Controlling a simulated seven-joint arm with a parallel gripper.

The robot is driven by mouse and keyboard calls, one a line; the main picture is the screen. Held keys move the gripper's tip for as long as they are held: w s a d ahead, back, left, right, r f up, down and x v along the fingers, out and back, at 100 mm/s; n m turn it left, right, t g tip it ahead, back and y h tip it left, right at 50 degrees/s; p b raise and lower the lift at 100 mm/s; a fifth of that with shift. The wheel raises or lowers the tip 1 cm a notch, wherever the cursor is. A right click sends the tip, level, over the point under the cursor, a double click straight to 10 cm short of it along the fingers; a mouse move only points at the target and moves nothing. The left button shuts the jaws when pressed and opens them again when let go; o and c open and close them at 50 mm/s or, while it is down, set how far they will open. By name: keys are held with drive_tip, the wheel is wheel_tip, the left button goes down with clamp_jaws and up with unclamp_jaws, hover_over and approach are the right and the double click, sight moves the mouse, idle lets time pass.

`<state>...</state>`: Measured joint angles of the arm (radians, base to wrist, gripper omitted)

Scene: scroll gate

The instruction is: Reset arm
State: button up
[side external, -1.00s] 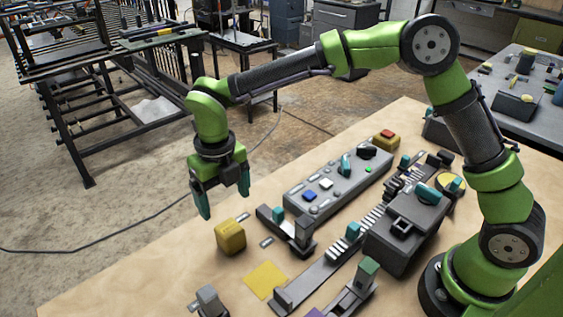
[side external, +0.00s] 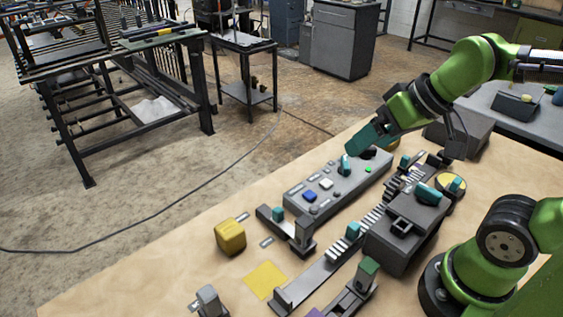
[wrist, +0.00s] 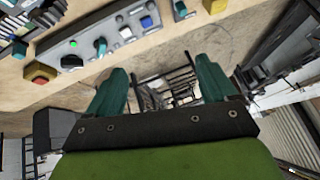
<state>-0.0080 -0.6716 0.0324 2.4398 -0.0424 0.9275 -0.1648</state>
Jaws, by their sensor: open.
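My gripper (side external: 366,140) is raised above the far end of the grey control panel (side external: 325,190) in the side view, tilted and pointing left. In the wrist view my gripper (wrist: 165,92) shows two teal fingers spread apart with nothing between them. The control panel (wrist: 85,52) lies at the upper left there, with blue and white buttons, teal and black knobs and a green light. The yellow block (side external: 230,237) sits on the wooden table (side external: 150,285), well away from my gripper.
A toothed rail (side external: 320,272), a dark grey box (side external: 400,240) and a yellow square (side external: 265,280) are on the table. A red-topped yellow button box (wrist: 40,74) stands by the panel in the wrist view. Black metal racks (side external: 140,130) stand on the floor beyond.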

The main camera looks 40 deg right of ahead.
drive_tip(key=m, duration=0.1)
drive_tip(key=s+m, duration=0.1)
drive_tip(key=shift+s+d+f+m+t, duration=0.1)
drive_tip(key=shift+d+f+m+t, duration=0.05)
drive_tip(key=shift+d+m+t, duration=0.15)
idle(1.0)
